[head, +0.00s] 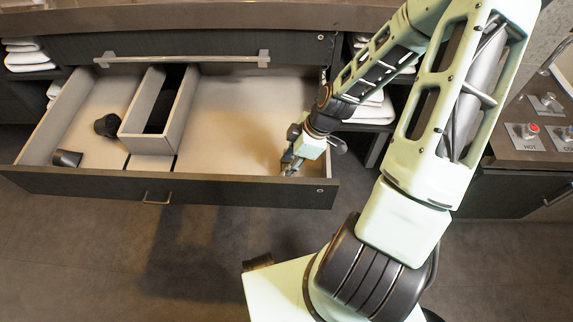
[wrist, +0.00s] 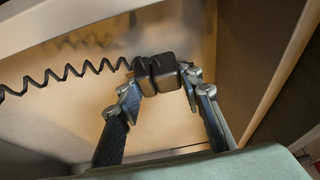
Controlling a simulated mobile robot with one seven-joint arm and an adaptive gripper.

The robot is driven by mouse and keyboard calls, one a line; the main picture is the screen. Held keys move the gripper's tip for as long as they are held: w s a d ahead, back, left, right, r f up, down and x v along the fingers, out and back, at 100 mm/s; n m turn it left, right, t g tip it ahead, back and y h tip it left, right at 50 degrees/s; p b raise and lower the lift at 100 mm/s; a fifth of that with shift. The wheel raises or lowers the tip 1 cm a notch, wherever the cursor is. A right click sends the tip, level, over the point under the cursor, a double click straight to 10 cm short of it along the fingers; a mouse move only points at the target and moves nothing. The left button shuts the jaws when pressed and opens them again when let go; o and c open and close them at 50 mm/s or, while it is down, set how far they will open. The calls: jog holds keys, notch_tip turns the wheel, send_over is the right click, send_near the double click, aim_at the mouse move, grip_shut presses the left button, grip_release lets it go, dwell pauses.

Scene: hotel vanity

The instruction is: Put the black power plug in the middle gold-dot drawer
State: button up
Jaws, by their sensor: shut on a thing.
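The black power plug (wrist: 158,74) is a dark block with a coiled black cord (wrist: 65,75) running off to the left in the wrist view. My gripper (wrist: 160,82) is shut on it, with one finger on each side. In the head view my gripper (head: 290,164) is at the right end of an open drawer (head: 255,190), just behind its front panel. I cannot make out the plug there.
A divider box (head: 150,140) stands in the drawer left of centre. A dark round object (head: 107,125) and a dark cylinder (head: 67,158) lie in the left part. A closed drawer with a long bar handle (head: 180,59) is above. The drawer's middle right floor is clear.

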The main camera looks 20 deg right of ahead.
jog(key=shift+f, duration=0.1)
jog(key=o, duration=1.2)
jog(key=shift+o, duration=0.2)
jog(key=p+v, duration=0.5)
jog(key=v, duration=0.7)
jog(key=shift+d, duration=0.1)
